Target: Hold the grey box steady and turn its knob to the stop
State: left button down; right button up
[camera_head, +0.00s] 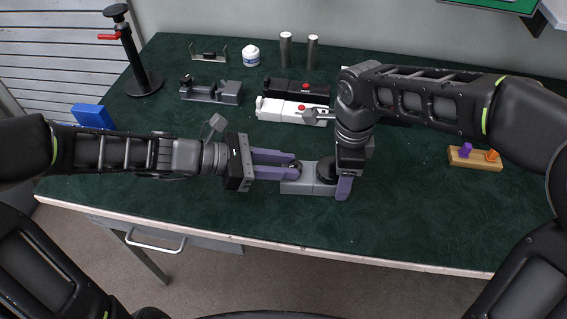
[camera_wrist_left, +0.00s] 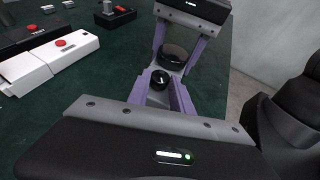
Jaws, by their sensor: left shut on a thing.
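The grey box (camera_head: 310,188) lies near the front edge of the table, with a wide black round disc (camera_wrist_left: 175,56) and a smaller black knob (camera_wrist_left: 160,79) on top. My left gripper (camera_head: 293,165) comes in from the left with its purple fingers on both sides of the box's left end, shut on it. In the left wrist view the small knob shows between these fingers. My right gripper (camera_wrist_left: 180,52) reaches down over the right end, one finger on each side of the wide disc. Whether those fingers press on the disc is unclear.
Behind stand a white housing (camera_head: 275,108), a black housing (camera_head: 290,88), a grey holder (camera_head: 212,93), a white jar (camera_head: 251,56) and two metal cylinders (camera_head: 285,50). A black stand (camera_head: 145,83) is at back left. A wooden block with pegs (camera_head: 474,160) lies right. The front-right table is clear.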

pick_arm(q)
jog(key=shift+w, duration=0.15)
dwell(0.3)
jog(key=shift+w+r+m+g+h, duration=0.1)
jog(key=shift+w+m+g+h, duration=0.05)
jog(key=shift+m+g, duration=0.7)
jog(key=shift+w+m+g+h, duration=0.15)
jog(key=shift+m+g, duration=0.6)
jog(key=shift+g, duration=0.2)
jog(key=shift+w+d+m+g+y, duration=0.1)
jog(key=shift+w+m+g+y, duration=0.1)
jog(key=shift+m+g, duration=0.65)
jog(key=shift+w+a+m+g+y, duration=0.1)
jog(key=shift+m+g+y, duration=0.1)
jog(key=shift+m+g, duration=0.65)
jog(key=shift+w+d+m+g+y, duration=0.1)
jog(key=shift+m+g+y, duration=0.1)
jog(key=shift+m+g, duration=0.6)
jog(key=shift+g, duration=0.3)
jog(key=c, duration=1.1)
grip_release()
jog(key=shift+c, duration=0.2)
notch_tip(320, 180, up, 10)
